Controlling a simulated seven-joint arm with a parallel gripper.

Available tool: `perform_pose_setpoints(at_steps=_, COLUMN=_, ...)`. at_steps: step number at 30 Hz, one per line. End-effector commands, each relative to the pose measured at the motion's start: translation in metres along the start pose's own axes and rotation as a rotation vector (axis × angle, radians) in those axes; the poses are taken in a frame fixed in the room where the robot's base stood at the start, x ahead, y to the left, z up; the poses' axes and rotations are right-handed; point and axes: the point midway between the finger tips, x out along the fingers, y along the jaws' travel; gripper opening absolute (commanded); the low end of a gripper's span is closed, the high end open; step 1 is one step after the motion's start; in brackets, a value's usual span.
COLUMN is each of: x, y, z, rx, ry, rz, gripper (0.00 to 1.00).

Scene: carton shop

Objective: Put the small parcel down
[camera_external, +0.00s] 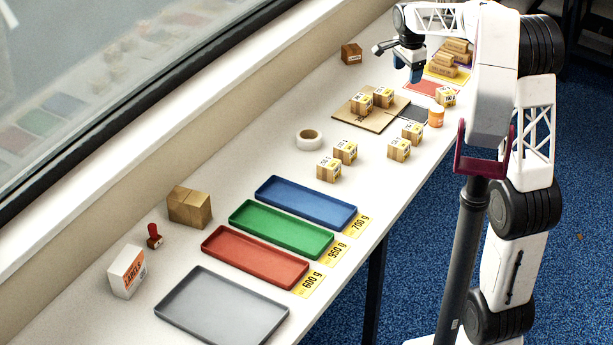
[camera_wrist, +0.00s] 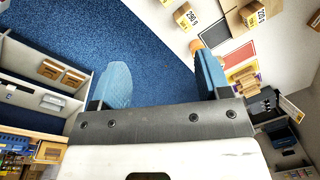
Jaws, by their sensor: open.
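My gripper (camera_external: 408,66) is open and empty above the far end of the table, near a red mat (camera_external: 418,87). In the wrist view its blue fingers (camera_wrist: 160,80) are wide apart, with only blue floor between them. Several small parcels with yellow labels stand on the table: two (camera_external: 361,103) (camera_external: 382,97) on a cardboard sheet (camera_external: 375,122), one (camera_external: 445,97) beside an orange tub (camera_external: 436,117), and others (camera_external: 398,149) (camera_external: 345,151) nearer the middle. I cannot tell which one the task means. A labelled parcel (camera_wrist: 187,17) also shows in the wrist view.
Flat brown packages (camera_external: 441,66) lie on a yellow mat behind the red one. A brown box (camera_external: 351,54) stands near the window sill. A tape roll (camera_external: 309,139) and blue (camera_external: 305,203), green, red and grey trays occupy the nearer table.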

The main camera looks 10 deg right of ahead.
Motion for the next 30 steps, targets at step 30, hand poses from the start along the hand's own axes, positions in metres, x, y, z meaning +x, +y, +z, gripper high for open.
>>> perform_pose_setpoints(at_steps=30, x=-0.032, y=0.275, z=0.061, rx=-0.851, ry=0.062, rz=-0.066, gripper=0.7)
